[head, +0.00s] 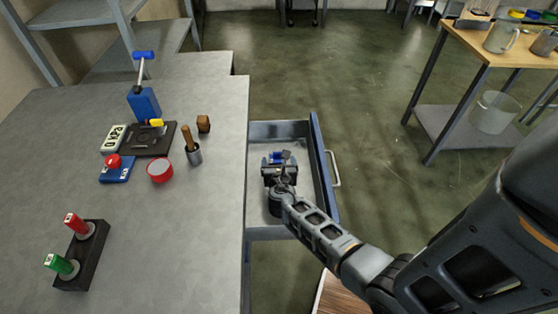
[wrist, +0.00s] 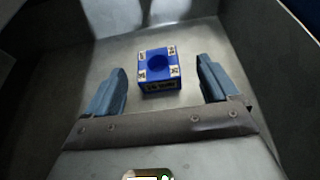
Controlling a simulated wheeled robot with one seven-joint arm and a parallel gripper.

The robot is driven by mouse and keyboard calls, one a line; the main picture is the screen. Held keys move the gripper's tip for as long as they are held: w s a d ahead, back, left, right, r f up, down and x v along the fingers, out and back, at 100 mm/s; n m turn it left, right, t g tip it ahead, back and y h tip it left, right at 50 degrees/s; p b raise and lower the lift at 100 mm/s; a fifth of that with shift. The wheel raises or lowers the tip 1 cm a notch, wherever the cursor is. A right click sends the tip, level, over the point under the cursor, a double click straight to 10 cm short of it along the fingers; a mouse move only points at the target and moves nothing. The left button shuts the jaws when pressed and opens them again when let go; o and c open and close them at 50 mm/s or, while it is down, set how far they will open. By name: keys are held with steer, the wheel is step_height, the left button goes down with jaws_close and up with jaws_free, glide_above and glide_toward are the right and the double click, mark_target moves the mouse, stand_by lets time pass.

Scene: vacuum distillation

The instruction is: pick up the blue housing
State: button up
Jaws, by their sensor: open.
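The blue housing (wrist: 158,69) is a small blue block with a round hole in its top and pale metal corners. It lies on the floor of an open drawer (head: 319,180). It also shows in the head view (head: 277,157), partly hidden by my gripper. My gripper (wrist: 162,88) is open and points down into the drawer. In the wrist view the housing appears between and slightly beyond the two fingers, with a gap on each side. No contact with it shows.
Drawer walls (wrist: 250,65) rise close around my gripper. A wooden table (head: 510,45) stands at right.

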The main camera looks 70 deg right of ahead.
mark_target(277, 154)
steer(key=b+x, duration=0.1)
steer(key=x, duration=0.4)
steer(key=shift+w+d+f, duration=0.1)
steer(key=shift+w+d, duration=0.1)
steer(key=shift+w, duration=0.1)
steer(key=shift+c, duration=0.3)
steer(key=c, duration=1.2)
